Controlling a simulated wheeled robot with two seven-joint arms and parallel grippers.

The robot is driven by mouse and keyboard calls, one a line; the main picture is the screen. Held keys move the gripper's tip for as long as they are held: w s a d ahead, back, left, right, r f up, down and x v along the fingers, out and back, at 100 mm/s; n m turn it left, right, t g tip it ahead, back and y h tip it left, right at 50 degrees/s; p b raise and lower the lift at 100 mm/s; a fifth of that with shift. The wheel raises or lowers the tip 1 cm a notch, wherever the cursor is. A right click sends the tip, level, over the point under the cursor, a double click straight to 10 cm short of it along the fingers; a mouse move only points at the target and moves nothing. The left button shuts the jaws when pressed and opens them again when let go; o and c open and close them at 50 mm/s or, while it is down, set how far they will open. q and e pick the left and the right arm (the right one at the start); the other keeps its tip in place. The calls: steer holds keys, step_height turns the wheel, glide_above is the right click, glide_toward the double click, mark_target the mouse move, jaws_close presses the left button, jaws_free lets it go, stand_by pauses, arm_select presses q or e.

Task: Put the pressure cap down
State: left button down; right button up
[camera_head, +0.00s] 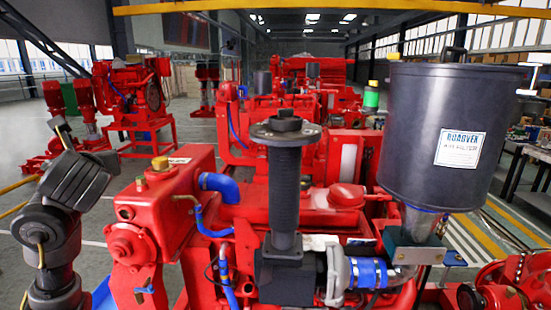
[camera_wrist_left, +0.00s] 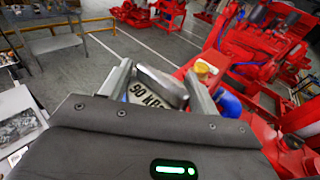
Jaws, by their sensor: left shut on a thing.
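My left gripper (camera_head: 62,132) is raised at the left of the head view, to the left of the red tank. In the left wrist view, the gripper (camera_wrist_left: 158,74) is shut on the pressure cap (camera_wrist_left: 148,96), a silvery metal piece with a pale face reading "90 KP…". The palm hides the near part of the cap. In the head view I cannot make the cap out clearly. A brass-coloured neck (camera_head: 160,164) stands on the red tank (camera_head: 152,198), apart from the gripper; it also shows in the left wrist view (camera_wrist_left: 203,71). My right gripper is not in view.
The red engine carries a black ribbed pipe (camera_head: 285,195), blue hoses (camera_head: 220,187) and a large black air filter (camera_head: 432,125). In the left wrist view, a grey table (camera_wrist_left: 58,44) stands at upper left and a bench with papers (camera_wrist_left: 20,115) at left. Grey floor lies between.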

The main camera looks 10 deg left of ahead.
arm_select(q)
steer(key=w+d+f+m+t+h, duration=0.2)
steer(key=d+f+m+h, duration=0.15)
steer(key=d+f, duration=0.4)
steer(key=w+d+f+m+t+h, duration=0.1)
steer(key=d+f+m+h, duration=0.3)
steer(key=d, duration=0.7)
steer(key=w+d+f+m+t+h, duration=0.2)
steer(key=d+f+h, duration=0.2)
steer(key=d+f, duration=0.4)
step_height(320, 180, down, 13)
steer(key=b, duration=1.4)
steer(key=shift+s+d+n, duration=0.2)
steer(key=shift+d+n, duration=0.05)
steer(key=shift+n, duration=0.1)
